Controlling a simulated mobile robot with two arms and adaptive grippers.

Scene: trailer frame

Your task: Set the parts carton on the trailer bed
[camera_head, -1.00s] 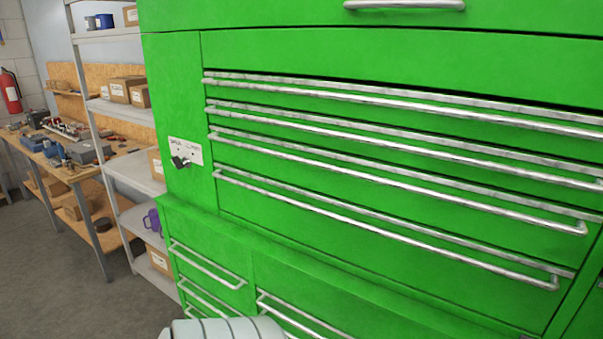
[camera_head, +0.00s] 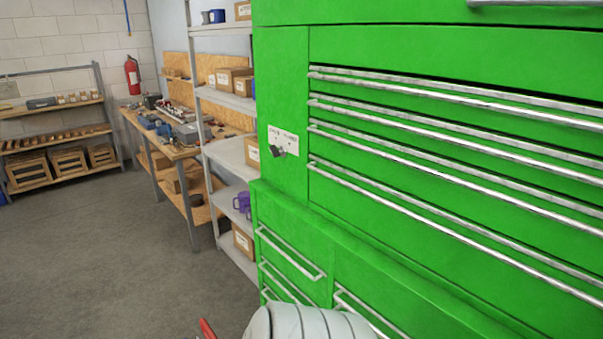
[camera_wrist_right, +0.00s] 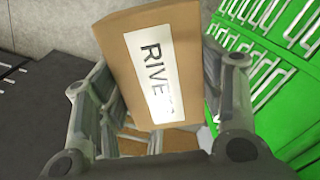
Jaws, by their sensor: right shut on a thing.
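The parts carton (camera_wrist_right: 185,32) is a brown cardboard box with a white label, on which "RIVE" can be read. It fills the middle of the right wrist view and sits tilted between the fingers of my right gripper (camera_wrist_right: 158,105), which is shut on it. The carton's lower part is partly hidden by the gripper. Neither the carton nor either gripper shows in the head view. The trailer bed cannot be made out in these frames.
A green tool cabinet (camera_head: 420,190) with metal drawer handles stands close on the right. Left of it are a grey shelf with boxes (camera_head: 228,150), a workbench (camera_head: 160,150) and a low rack (camera_head: 60,130). The grey floor (camera_head: 100,260) at left is clear.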

